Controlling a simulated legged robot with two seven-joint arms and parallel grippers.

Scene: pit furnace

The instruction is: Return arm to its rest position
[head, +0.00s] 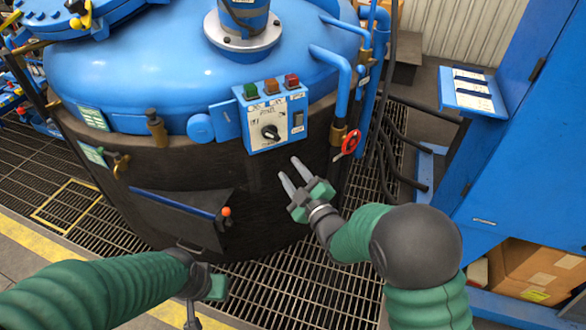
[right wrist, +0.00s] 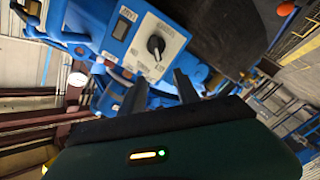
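My right arm with its green sleeve reaches in from the lower right in the head view. My right gripper (head: 294,176) is held in front of the furnace, below the control box (head: 272,116), with its two grey fingers apart and nothing between them. In the right wrist view the fingers (right wrist: 160,92) also show apart, with the control box's dark knob (right wrist: 156,46) beyond them. My left arm comes in from the lower left. My left gripper (head: 205,300) points down near the bottom edge; its fingertips are partly cut off.
The blue-lidded pit furnace (head: 170,75) fills the middle. Grating floor (head: 290,285) lies below the arms.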

